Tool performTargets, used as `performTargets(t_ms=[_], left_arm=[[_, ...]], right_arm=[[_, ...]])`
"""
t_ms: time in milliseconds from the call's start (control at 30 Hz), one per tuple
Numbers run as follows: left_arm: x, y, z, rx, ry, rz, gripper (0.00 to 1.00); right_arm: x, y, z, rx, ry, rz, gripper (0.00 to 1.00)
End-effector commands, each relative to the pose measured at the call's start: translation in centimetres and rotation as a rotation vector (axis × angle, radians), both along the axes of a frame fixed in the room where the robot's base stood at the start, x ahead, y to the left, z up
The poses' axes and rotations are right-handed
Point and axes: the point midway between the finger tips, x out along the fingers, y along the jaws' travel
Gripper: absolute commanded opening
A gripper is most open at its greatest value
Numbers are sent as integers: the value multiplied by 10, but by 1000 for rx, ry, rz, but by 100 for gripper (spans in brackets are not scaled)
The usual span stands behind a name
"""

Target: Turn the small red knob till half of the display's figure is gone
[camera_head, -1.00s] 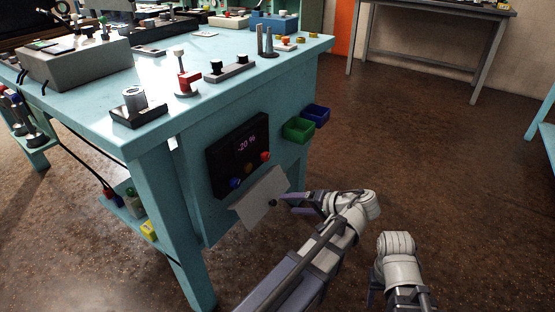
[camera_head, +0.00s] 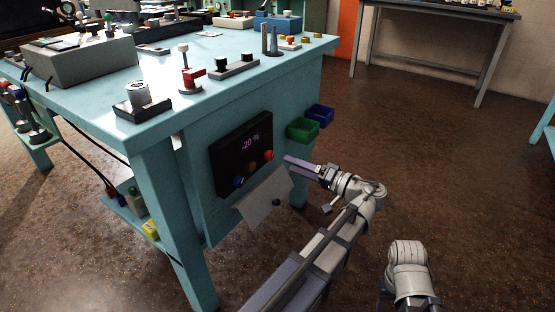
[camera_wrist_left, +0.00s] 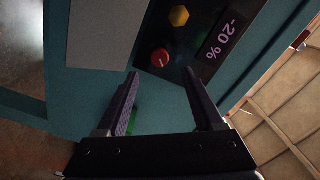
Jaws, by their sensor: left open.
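The small red knob (camera_head: 268,156) is at the lower right of a black display panel (camera_head: 226,158) on the side of the turquoise workbench. The display's figure (camera_head: 250,143) reads -20 %. In the left wrist view the red knob (camera_wrist_left: 160,58) has a white mark, with a yellow knob (camera_wrist_left: 179,16) beside it. My left gripper (camera_head: 288,160) is just right of the red knob, apart from it. In the wrist view its fingers (camera_wrist_left: 160,80) are open and empty, pointing at the panel. My right arm is at the lower right; its gripper is out of view.
A blue knob (camera_head: 238,182) is at the panel's lower left. A pale sheet (camera_head: 264,200) hangs below the panel. A green bin (camera_head: 303,129) and a blue bin (camera_head: 321,115) are fixed to the bench side at the right. The floor to the right is clear.

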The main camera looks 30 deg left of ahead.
Motion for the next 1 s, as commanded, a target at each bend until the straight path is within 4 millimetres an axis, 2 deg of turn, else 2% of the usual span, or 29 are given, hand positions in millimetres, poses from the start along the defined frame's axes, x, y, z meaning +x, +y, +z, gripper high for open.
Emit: performTargets(t_ms=[200,400,600,833,1000], left_arm=[[2,35,0,-1,1,4,69],[4,58,0,-2,1,3,69],[5,67,0,-2,1,1,69],[5,67,0,-3,1,1,69],[5,66,0,-3,1,1,50]], right_arm=[[0,0,0,0,0,0,50],[0,0,0,0,0,0,50],[0,0,0,0,0,0,50],[0,0,0,0,0,0,50],[0,0,0,0,0,0,50]])
